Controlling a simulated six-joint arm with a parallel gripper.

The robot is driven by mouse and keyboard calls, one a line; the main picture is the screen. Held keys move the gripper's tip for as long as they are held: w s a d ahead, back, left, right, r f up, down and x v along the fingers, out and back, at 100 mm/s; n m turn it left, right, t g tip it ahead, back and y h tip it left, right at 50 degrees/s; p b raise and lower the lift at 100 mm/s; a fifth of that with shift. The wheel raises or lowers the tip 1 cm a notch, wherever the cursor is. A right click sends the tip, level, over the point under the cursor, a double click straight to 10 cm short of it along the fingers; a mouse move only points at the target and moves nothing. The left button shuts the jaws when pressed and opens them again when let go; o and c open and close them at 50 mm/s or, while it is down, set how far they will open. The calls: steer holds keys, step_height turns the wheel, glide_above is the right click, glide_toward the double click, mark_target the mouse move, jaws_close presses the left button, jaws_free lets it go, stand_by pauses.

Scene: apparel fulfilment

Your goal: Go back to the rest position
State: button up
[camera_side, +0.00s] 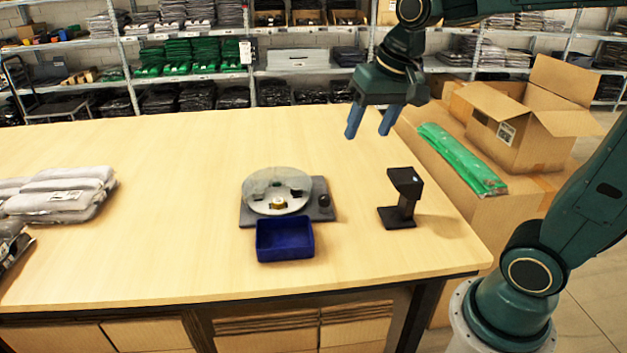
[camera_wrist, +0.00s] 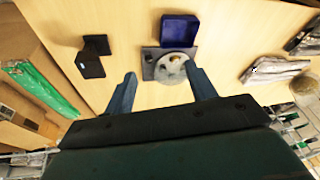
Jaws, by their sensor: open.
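My gripper (camera_side: 369,122) is above the back right part of the wooden table (camera_side: 150,250), with its blue fingers pointing down. The fingers are apart with nothing between them. In the wrist view my gripper (camera_wrist: 163,92) also shows two spread, empty fingers. Below and to the left in the side view is a round clear disc (camera_side: 278,190) on a dark grey base (camera_side: 322,208). An empty-looking blue tray (camera_side: 285,240) stands just in front of it. The disc (camera_wrist: 170,68) and the tray (camera_wrist: 179,30) also show in the wrist view.
A black scanner-like stand (camera_side: 402,197) is upright near the table's right edge. Grey bagged garments (camera_side: 62,190) lie at the left. Cardboard boxes (camera_side: 530,120) and a green bagged garment (camera_side: 461,158) are at the right. Stocked shelves (camera_side: 250,75) line the back. The table's back middle is clear.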

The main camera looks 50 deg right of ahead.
steer(key=s+a+f+n+t, duration=0.1)
steer(key=s+a+n, duration=0.1)
steer(key=s, duration=0.4)
steer(key=s+a+f+n+t, duration=0.1)
steer(key=s+n, duration=0.2)
steer(key=s, duration=0.4)
steer(key=shift+a+n, duration=0.3)
steer(key=shift+a, duration=0.1)
